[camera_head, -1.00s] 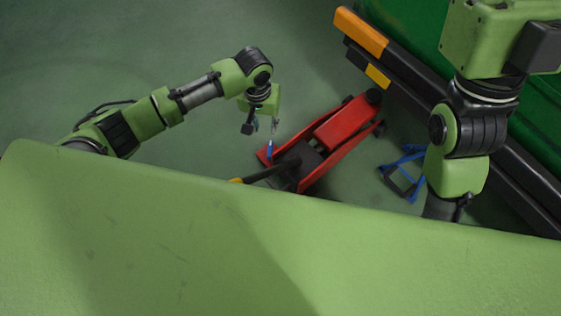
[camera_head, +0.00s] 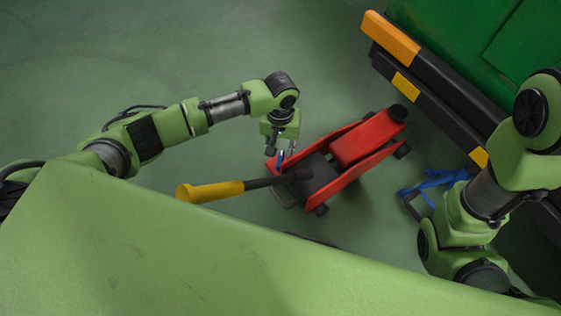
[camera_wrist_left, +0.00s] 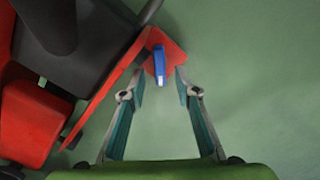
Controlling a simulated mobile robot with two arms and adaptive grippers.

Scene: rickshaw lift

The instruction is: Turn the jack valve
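The red floor jack (camera_head: 355,142) lies on the green floor in the head view, with its yellow-ended handle (camera_head: 215,191) reaching left. The blue jack valve (camera_head: 281,158) is at the jack's near left corner. My left gripper (camera_head: 281,151) is over that corner. In the left wrist view, the blue valve (camera_wrist_left: 159,65) sits on a red plate of the jack (camera_wrist_left: 110,85). The left gripper (camera_wrist_left: 160,76) is open, one finger on each side of the valve, with gaps on both sides. My right arm shows at the right of the head view, but its gripper is hidden.
A blue stand (camera_head: 432,183) is on the floor right of the jack. A green vehicle body (camera_head: 480,30) with a black and orange edge (camera_head: 390,38) fills the upper right. Open floor lies behind and left of the jack.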

